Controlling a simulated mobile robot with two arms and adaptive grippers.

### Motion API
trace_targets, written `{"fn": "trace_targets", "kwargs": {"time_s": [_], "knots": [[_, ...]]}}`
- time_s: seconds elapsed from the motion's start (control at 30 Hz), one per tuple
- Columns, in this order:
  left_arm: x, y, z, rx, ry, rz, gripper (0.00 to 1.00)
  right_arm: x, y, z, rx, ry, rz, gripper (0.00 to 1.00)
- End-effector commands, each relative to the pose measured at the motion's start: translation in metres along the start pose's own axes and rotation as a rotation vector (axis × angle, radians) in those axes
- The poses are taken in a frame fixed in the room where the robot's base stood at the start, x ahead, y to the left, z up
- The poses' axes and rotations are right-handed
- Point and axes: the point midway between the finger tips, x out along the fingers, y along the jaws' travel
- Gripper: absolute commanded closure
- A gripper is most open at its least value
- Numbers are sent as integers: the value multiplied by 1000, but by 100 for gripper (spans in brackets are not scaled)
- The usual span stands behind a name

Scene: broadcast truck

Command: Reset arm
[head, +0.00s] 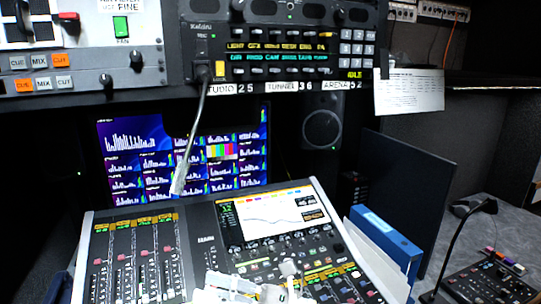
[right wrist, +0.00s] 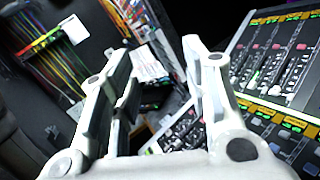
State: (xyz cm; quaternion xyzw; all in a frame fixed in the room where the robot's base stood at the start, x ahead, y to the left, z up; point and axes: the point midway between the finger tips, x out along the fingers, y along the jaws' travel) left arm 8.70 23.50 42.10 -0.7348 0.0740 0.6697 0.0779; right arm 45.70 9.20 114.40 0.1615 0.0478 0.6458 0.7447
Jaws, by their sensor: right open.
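My right gripper (right wrist: 157,62) is open in the right wrist view, its two pale fingers spread wide with nothing held between them. Pale gripper parts (head: 262,289) also show at the bottom edge of the head view, in front of the mixing console; I cannot tell from that view which arm they belong to. The mixing console (head: 208,235) has faders and a lit screen. It also shows at the right of the right wrist view (right wrist: 262,85). I cannot make out my left gripper in either view.
A rack panel (head: 285,45) with lit buttons hangs above a monitor (head: 183,150). A thin gooseneck (head: 196,130) comes down from the panel. A blue binder (head: 385,235) stands right of the console. A small control box (head: 495,275) is at lower right. Colored cables (right wrist: 50,45) run at left in the wrist view.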

Motion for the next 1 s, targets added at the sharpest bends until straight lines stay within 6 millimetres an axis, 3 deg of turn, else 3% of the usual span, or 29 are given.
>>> {"fn": "trace_targets", "kwargs": {"time_s": [0.1,0.2,0.33,0.43,0.57,0.7,0.87,1.0], "knots": [[0,0,0,0,0,0,77,-18,-7,40,251,-279,-73,57],[0,0,0,0,0,0,77,-47,-26,64,469,-505,-148,57],[0,0,0,0,0,0,77,-98,-59,74,763,-784,-261,57],[0,0,0,0,0,0,77,-143,-85,60,990,-988,-363,57],[0,0,0,0,0,0,77,-203,-109,19,1282,-1239,-513,57],[0,0,0,0,0,0,77,-262,-115,-49,1585,-1489,-703,57],[0,0,0,0,0,0,77,-314,-87,-140,1903,-1740,-960,57],[0,0,0,0,0,0,77,-340,-45,-204,2110,-1899,-1186,57]]}}
